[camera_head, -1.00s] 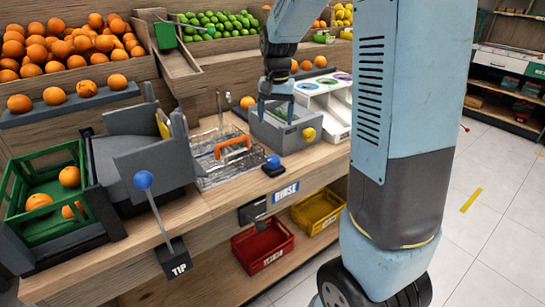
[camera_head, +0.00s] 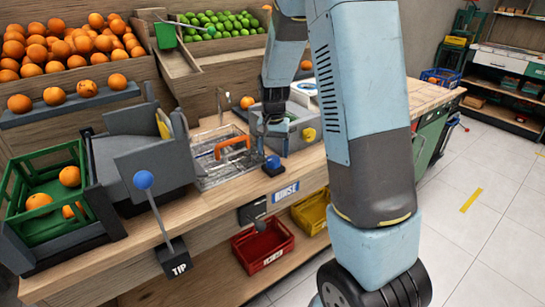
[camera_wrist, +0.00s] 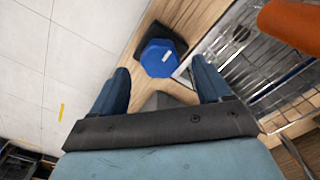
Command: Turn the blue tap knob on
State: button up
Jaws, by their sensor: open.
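The blue tap knob (camera_head: 273,162) stands on a dark base at the front edge of the wooden counter, right of the wire rack. In the wrist view the blue knob (camera_wrist: 159,58) shows as a faceted cap on its black base, ahead of the fingers and between their lines. My gripper (camera_head: 274,127) hangs above the counter, behind and above the knob in the head view. Its two fingers are apart in the wrist view (camera_wrist: 162,82), with nothing between them. The fingers do not appear to touch the knob.
A grey box with a yellow knob (camera_head: 309,134) is to the right. A blue-balled lever (camera_head: 143,180) stands at left. A RINSE sign (camera_head: 286,192) hangs below the counter edge.

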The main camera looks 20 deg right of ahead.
aim_at(272, 161)
jog(key=shift+f, duration=1.45)
jog(key=shift+c, duration=0.3)
jog(key=c, duration=0.9)
jog(key=shift+a, duration=0.2)
jog(key=shift+c, duration=0.3)
jog(key=shift+d, duration=0.1)
